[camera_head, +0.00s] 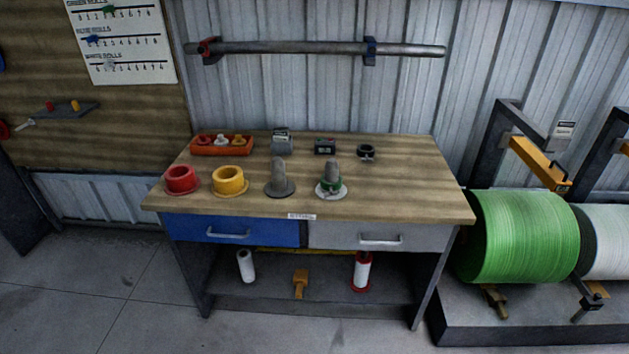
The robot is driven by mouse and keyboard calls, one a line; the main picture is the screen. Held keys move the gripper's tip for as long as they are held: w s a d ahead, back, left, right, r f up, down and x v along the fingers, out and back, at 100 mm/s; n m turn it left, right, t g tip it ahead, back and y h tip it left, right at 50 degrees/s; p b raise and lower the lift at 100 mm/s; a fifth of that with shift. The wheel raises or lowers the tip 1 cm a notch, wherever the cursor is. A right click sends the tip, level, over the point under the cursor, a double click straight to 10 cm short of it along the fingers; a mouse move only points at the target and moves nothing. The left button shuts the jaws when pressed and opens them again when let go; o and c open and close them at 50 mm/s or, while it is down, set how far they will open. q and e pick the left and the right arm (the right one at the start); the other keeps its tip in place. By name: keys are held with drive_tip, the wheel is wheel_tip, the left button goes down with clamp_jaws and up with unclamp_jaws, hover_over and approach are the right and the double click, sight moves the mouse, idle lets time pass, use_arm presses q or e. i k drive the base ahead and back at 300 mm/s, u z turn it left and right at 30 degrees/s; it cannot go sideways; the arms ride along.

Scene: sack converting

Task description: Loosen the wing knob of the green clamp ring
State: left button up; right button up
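A green ring (330,185), which looks like the green clamp ring, sits low around a grey post (332,172) on the workbench, right of the middle of the front row. The post stands upright on a pale round base (320,191). The wing knob is too small to make out. Neither of my grippers is in view.
The bench (400,195) also bears a grey cone post (279,180), a yellow ring (229,181), a red ring (181,180), an orange tray (222,149) and a black ring (366,152). Its right front top is clear. A green roll (525,238) stands right.

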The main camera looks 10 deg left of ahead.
sight(330, 193)
drive_tip(key=u, duration=0.05)
drive_tip(key=i, duration=0.2)
drive_tip(key=z, duration=0.45)
drive_tip(key=k, duration=0.65)
drive_tip(key=z, duration=0.8)
drive_tip(key=i, duration=1.4)
drive_tip(key=u, duration=0.7)
